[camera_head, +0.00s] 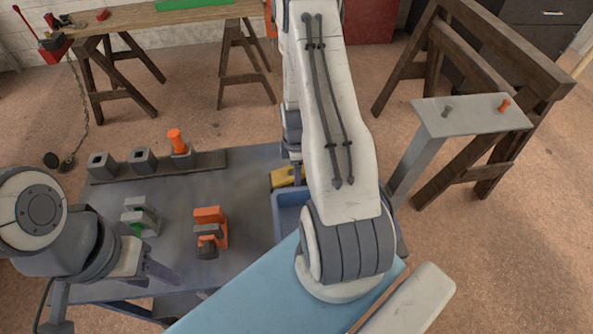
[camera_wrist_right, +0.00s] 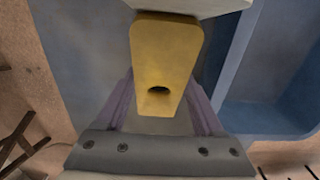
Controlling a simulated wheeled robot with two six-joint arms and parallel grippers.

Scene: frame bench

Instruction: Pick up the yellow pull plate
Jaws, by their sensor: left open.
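The yellow pull plate (camera_head: 287,177) shows in the head view beside the blue bin, partly hidden by my right arm. In the right wrist view the yellow plate (camera_wrist_right: 166,62) is large and close, with a dark hole near its lower end. My right gripper (camera_wrist_right: 163,100) has one finger on each side of the plate. Whether the fingers press on it cannot be told. In the head view the right gripper is hidden behind its arm. My left gripper (camera_head: 158,270) is open and empty over the front left of the bench.
A blue bin (camera_head: 291,197) stands right of the plate and also shows in the wrist view (camera_wrist_right: 270,118). An orange clamp-like part (camera_head: 210,222), a grey-green block (camera_head: 141,217) and a rail of sockets (camera_head: 205,161) with an orange peg (camera_head: 176,138) occupy the bench (camera_head: 250,155).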

